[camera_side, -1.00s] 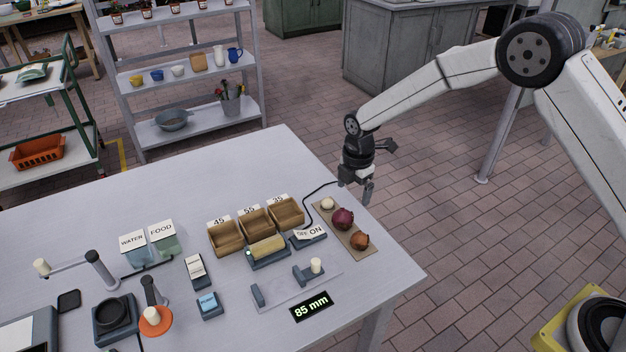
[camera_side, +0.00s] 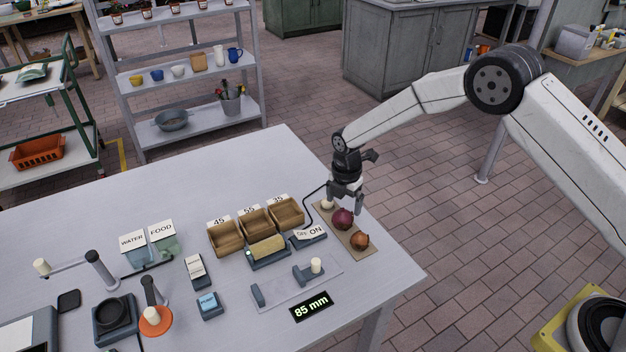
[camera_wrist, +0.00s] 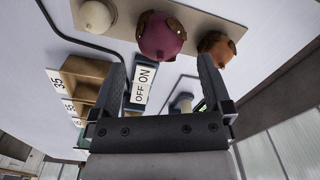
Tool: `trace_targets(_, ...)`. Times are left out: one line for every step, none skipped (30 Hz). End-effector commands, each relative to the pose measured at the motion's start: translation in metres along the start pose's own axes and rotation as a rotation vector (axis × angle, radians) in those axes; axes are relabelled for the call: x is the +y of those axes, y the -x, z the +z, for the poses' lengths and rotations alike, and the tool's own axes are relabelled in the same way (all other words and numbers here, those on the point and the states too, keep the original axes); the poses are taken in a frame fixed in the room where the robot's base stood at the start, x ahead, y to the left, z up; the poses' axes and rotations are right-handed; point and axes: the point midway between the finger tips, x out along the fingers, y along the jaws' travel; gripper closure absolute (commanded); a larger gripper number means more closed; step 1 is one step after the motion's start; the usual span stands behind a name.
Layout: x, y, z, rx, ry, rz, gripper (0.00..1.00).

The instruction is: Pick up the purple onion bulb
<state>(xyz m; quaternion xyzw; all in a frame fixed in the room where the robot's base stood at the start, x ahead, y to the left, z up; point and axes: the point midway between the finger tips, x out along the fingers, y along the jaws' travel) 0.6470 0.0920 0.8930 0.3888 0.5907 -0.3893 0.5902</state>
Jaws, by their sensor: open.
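The purple onion bulb (camera_side: 342,219) sits on a tan board (camera_side: 357,246) at the table's right side, between a small white bulb (camera_side: 327,204) and a brown onion (camera_side: 360,241). My gripper (camera_side: 346,205) is open and empty, above the board near the purple and white bulbs. In the wrist view the purple onion (camera_wrist: 161,36) lies beyond my open fingers (camera_wrist: 163,75), roughly centred between them. The white bulb (camera_wrist: 97,15) is to its left and the brown onion (camera_wrist: 216,46) to its right. I cannot tell the exact height gap.
Three wooden boxes (camera_side: 227,247) labelled 45, 55 and 35 stand left of the board. An OFF/ON switch (camera_side: 309,235) with a black cable is close beside it. A gauge with an 85 mm display (camera_side: 311,306) lies in front. The table's right edge is near the board.

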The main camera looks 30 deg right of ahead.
Motion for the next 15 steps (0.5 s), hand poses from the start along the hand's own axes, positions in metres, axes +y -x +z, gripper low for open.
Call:
trace_targets(0.0, 0.0, 0.0, 0.0, 0.0, 0.001, 0.0)
trace_targets(0.0, -0.001, 0.0, 0.0, 0.0, 0.0, 0.0)
trace_targets(0.0, -0.002, 0.0, 0.0, 0.0, 0.0, 0.0)
trace_targets(0.0, -0.003, 0.0, 0.0, 0.0, 0.0, 0.0)
trace_targets(0.0, -0.005, 0.0, 0.0, 0.0, 0.0, 0.0)
trace_targets(0.0, -0.007, 0.0, 0.0, 0.0, 0.0, 0.0)
trace_targets(0.0, -0.01, 0.0, 0.0, -0.001, 0.0, 0.0)
trace_targets(0.0, -0.013, 0.0, 0.0, -0.001, 0.0, 0.0)
trace_targets(-0.001, -0.017, 0.0, 0.0, -0.001, 0.0, 0.0)
trace_targets(-0.001, -0.021, 0.0, 0.0, -0.001, -0.001, 0.0)
trace_targets(-0.001, -0.024, 0.0, 0.0, -0.001, -0.001, 0.0)
trace_targets(-0.001, -0.029, 0.0, 0.0, -0.001, -0.001, 0.0)
trace_targets(-0.001, -0.033, 0.0, 0.0, -0.001, -0.001, 0.0)
trace_targets(-0.001, -0.036, 0.0, 0.0, -0.001, 0.0, 0.0)
trace_targets(-0.001, -0.039, 0.001, 0.0, -0.001, 0.0, 0.0)
